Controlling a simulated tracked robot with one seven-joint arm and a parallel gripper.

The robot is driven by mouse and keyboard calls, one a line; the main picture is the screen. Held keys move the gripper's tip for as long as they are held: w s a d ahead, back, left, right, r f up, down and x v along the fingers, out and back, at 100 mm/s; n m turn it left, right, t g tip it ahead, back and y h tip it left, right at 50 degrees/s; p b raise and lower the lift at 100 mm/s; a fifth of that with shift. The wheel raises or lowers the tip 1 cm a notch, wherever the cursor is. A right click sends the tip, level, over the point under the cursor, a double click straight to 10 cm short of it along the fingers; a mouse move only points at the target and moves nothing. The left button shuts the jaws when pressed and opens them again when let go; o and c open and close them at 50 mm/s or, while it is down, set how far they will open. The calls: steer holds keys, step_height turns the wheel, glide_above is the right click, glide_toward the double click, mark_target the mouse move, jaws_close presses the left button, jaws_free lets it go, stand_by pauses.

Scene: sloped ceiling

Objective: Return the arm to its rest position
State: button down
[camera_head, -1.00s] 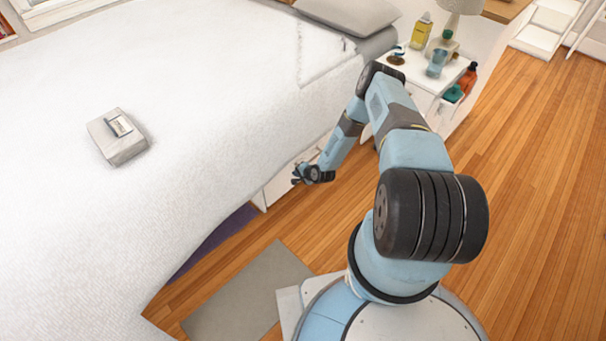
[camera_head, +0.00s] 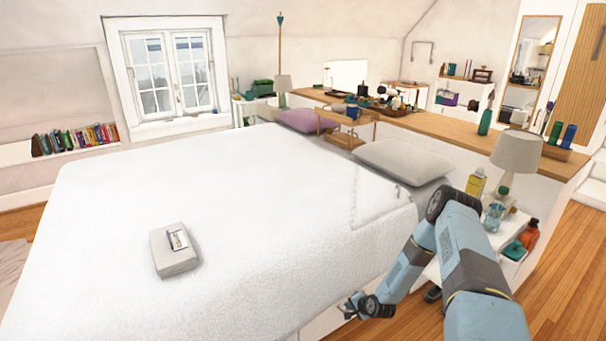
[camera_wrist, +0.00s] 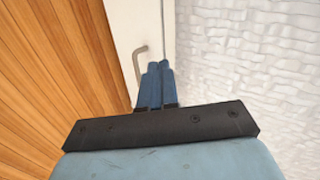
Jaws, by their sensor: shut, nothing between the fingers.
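My gripper (camera_head: 352,306) is beside the near right edge of the white bed (camera_head: 110,235), at the end of my folded blue arm. In the wrist view my gripper's two blue fingers (camera_wrist: 156,80) lie together, with nothing between them. They point toward a white panel (camera_wrist: 130,25) with a metal handle (camera_wrist: 138,65); the gap to it is hard to judge. The white bedspread (camera_wrist: 245,60) fills the right of the wrist view, and wooden floor (camera_wrist: 55,90) fills the left.
A grey box (camera_head: 172,262) lies on the bed. A nightstand (camera_head: 487,252) right of my arm holds a lamp (camera_head: 517,155), a yellow bottle (camera_head: 475,184) and a blue glass (camera_head: 493,218). A wooden ledge (camera_head: 450,136) runs behind. Open floor (camera_head: 570,270) lies at the right.

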steer(key=w+d+r+n+h, duration=0.1)
steer(key=w+d+r, duration=0.15)
steer(key=r, duration=0.45)
steer(key=w+d+r+n, duration=0.1)
steer(key=w+r+n, duration=0.15)
steer(key=r, duration=0.45)
steer(key=s+d+r+n+g+h, duration=0.1)
steer(key=s+d+r+n+h, duration=0.1)
steer(key=r, duration=1.6)
steer(key=s+d+r+n+g+h, duration=0.1)
steer(key=s+r, duration=0.1)
steer(key=r, duration=1.6)
steer(key=s+r+n+h, duration=0.2)
steer(key=s+r, duration=1.5)
steer(key=r, duration=0.3)
steer(key=s+a+r+n, duration=0.1)
steer(key=s+r, duration=0.2)
steer(key=s, duration=0.8)
steer(key=s+a+r+y, duration=0.1)
steer(key=s+a+r, duration=0.1)
steer(key=s, duration=0.9)
steer(key=shift+s+r+n, duration=0.15)
steer(key=shift+r+n, duration=0.2)
steer(key=shift+r, duration=0.1)
